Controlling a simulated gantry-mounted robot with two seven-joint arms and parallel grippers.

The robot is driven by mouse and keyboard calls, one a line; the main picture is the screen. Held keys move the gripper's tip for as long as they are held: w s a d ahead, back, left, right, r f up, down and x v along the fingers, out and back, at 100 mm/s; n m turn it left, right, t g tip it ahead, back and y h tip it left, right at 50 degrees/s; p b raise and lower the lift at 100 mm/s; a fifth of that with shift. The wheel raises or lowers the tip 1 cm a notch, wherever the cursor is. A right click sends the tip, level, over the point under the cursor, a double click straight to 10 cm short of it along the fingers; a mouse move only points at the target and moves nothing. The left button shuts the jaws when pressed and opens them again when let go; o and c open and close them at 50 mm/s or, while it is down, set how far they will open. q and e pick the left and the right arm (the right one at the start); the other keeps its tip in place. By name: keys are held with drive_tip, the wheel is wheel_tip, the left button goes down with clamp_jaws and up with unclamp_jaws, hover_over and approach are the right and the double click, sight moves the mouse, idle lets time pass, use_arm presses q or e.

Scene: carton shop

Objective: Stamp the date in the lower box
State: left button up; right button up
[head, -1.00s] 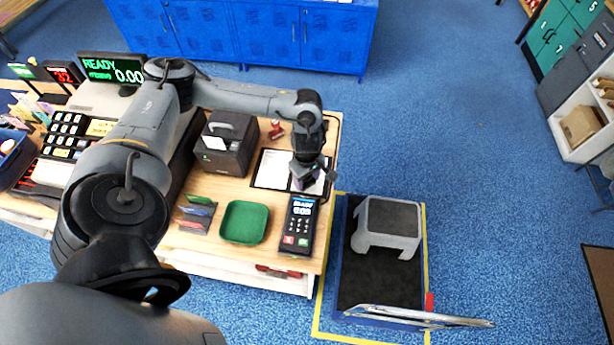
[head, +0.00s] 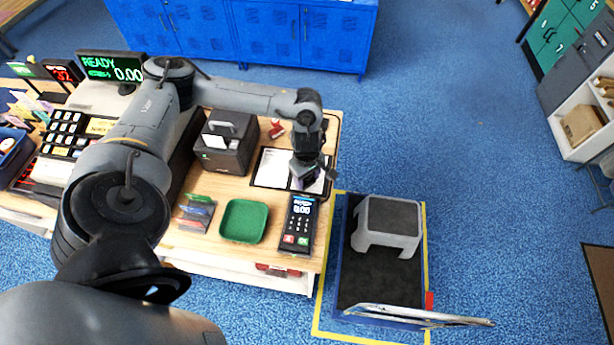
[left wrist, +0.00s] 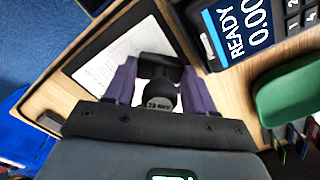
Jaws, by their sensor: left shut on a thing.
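My left gripper (head: 304,181) is over the right part of a dark-edged board with white paper (head: 271,168) on the counter. In the left wrist view, its two purple fingers (left wrist: 160,91) are shut on a black stamp (left wrist: 159,68) with small pale lettering on its near side. The paper (left wrist: 112,66) also shows there, with faint printed lines. The stamp and fingers cover part of the sheet, and I cannot make out the lower box. I cannot tell whether the stamp touches the paper. My right gripper is not in view.
A card terminal (head: 298,224) and a green tray (head: 243,221) stand in front of the board. A black printer (head: 226,143) is to its left, and a small red object (head: 277,128) lies behind. A grey step stool (head: 388,224) stands on the floor to the right.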

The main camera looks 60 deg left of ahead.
use_arm(q)
drive_tip(key=shift+f+b, duration=0.3)
drive_tip(key=shift+f, duration=0.05)
idle(0.7)
drive_tip(key=shift+f, duration=0.1)
idle(1.0)
drive_tip(key=shift+r+p, duration=0.35)
drive_tip(key=shift+r, duration=0.5)
drive_tip(key=shift+r+p, duration=1.7)
drive_tip(key=shift+r, duration=1)
